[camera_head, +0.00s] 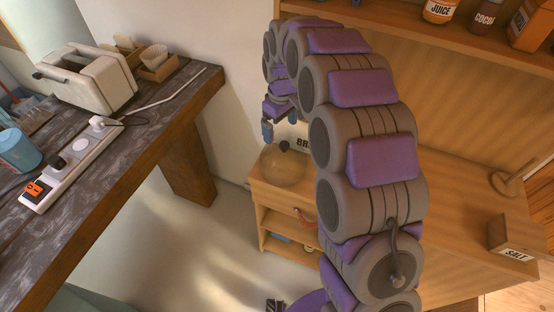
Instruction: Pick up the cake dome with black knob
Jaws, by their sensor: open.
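The cake dome (283,169) is a clear, amber-looking dome with a small black knob (284,145) on top. It stands on the left end of the wooden cabinet (260,192), in the middle of the view. My gripper (267,131) hangs at the end of my curved grey and purple arm, just above and left of the knob. It looks apart from the dome, and its jaws are open and empty. It is small in the picture, so the exact gap to the knob cannot be told. My arm hides the area right of the dome.
A salt box (513,238) and wooden stand (513,182) are on the cabinet at right. A dark table (160,112) with a toaster (88,78) and power strip (70,163) is at left.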

